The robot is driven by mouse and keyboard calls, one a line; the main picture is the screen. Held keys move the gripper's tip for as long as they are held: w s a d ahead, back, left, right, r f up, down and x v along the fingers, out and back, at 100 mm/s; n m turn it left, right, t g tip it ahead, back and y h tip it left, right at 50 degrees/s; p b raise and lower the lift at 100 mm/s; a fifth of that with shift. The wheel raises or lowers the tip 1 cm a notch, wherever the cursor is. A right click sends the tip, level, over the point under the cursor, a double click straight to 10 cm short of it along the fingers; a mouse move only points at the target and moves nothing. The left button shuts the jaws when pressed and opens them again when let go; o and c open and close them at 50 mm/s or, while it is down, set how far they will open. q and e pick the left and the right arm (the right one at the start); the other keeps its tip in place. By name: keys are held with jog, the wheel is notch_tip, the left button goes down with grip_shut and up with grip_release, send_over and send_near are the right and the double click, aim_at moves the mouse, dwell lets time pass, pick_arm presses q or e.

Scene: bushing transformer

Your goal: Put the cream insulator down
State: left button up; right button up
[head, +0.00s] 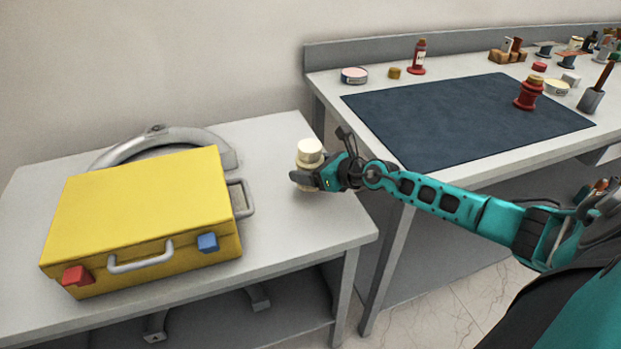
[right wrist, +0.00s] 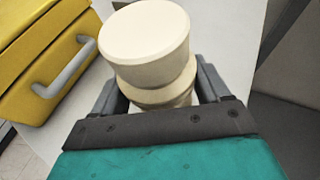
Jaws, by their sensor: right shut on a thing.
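The cream insulator (head: 309,151) is upright over the right part of the left grey table. It is a ribbed cream piece with a wide round top, large in the right wrist view (right wrist: 146,45). My right gripper (head: 304,180) is shut on the insulator, with a finger on each side of it in the right wrist view (right wrist: 160,92). The insulator's lower end is hidden by the gripper, so I cannot tell whether it touches the tabletop. My left gripper is not in view.
A yellow case (head: 140,220) with red and blue latches fills much of the left table (head: 275,135), left of the insulator. A grey arc-shaped part (head: 185,137) lies behind it. The right workbench holds a dark blue mat (head: 450,125), a red insulator (head: 528,93) and several small items.

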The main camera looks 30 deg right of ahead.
notch_tip(320, 180, down, 3)
jog(key=shift+f+b, duration=0.1)
jog(key=shift+b, duration=1)
jog(key=o, duration=0.9)
jog(key=shift+f, duration=0.15)
jog(key=o, duration=0.4)
